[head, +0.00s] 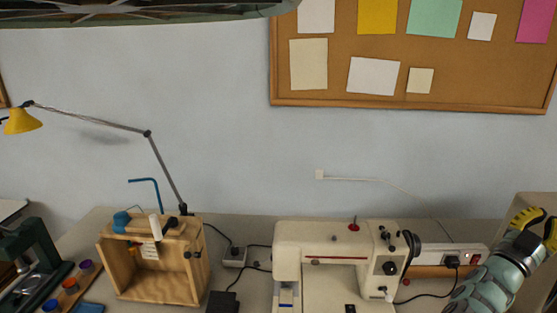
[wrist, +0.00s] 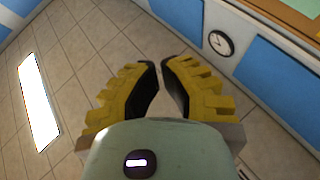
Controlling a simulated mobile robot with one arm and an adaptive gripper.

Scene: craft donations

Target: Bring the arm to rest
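My gripper (head: 546,214) is at the right edge of the head view, raised at the end of my pale green arm. Its yellow, ridged fingers with dark inner faces point upward there. In the wrist view the two fingers (wrist: 161,64) lean toward each other, with a narrow gap between their tips. The gripper is apart from the things on the table.
A cream sewing machine (head: 340,257) stands left of my arm. A power strip (head: 445,257) lies behind it. A corkboard (head: 455,85) hangs above.

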